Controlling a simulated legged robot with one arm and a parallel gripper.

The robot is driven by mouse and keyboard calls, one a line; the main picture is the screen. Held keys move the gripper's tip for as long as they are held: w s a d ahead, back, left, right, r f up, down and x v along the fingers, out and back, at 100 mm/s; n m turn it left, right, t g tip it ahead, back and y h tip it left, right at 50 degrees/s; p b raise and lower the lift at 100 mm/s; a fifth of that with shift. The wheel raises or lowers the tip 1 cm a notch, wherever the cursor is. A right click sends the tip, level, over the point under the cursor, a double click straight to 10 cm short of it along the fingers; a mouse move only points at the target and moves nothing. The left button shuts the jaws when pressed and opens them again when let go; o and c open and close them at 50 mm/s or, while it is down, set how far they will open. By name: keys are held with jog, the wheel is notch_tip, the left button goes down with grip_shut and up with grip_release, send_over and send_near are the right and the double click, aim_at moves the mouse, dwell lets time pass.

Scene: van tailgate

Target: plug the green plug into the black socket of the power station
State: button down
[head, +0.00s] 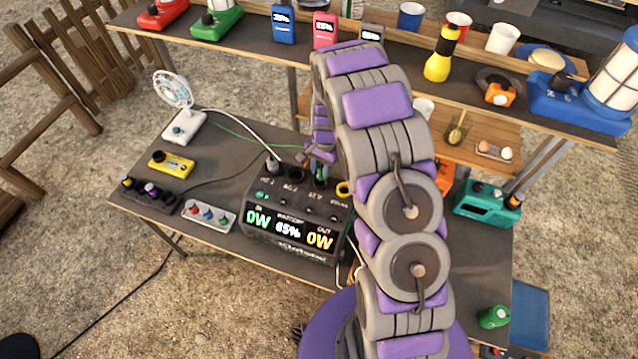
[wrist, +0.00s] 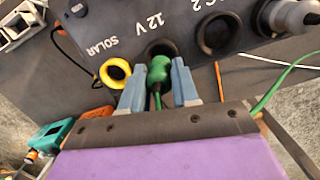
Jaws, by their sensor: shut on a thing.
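The power station (head: 290,205) is a dark box on the lower table, with a lit display reading 65% and 0W twice. In the wrist view its socket face shows a yellow-ringed socket (wrist: 115,71) by SOLAR, a black socket (wrist: 158,46) by 12 V, and another black socket (wrist: 219,36) by the partly cut-off label ending in 2. My gripper (wrist: 158,84) is shut on the green plug (wrist: 158,70). The plug's head is at the 12 V socket's mouth and overlaps its lower rim; I cannot tell how far it is in. In the head view my arm partly hides it.
A grey plug (wrist: 291,17) with a white cable sits in the socket farthest right. A green cable (wrist: 286,80) runs near my gripper. A fan (head: 178,105), yellow device (head: 172,163) and power strip (head: 148,194) stand left. A teal device (head: 487,205) stands right.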

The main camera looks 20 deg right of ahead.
aim_at(320, 175)
jog(key=shift+a+f, duration=0.1)
jog(key=shift+f, duration=0.15)
dwell(0.4)
jog(key=shift+f, duration=0.35)
jog(key=shift+f, duration=0.35)
jog(key=shift+f, duration=0.35)
jog(key=shift+f+b, duration=0.3)
jog(key=shift+f, duration=0.1)
jog(key=c, duration=0.8)
grip_release()
jog(key=shift+o, duration=0.2)
jog(key=shift+r, duration=0.15)
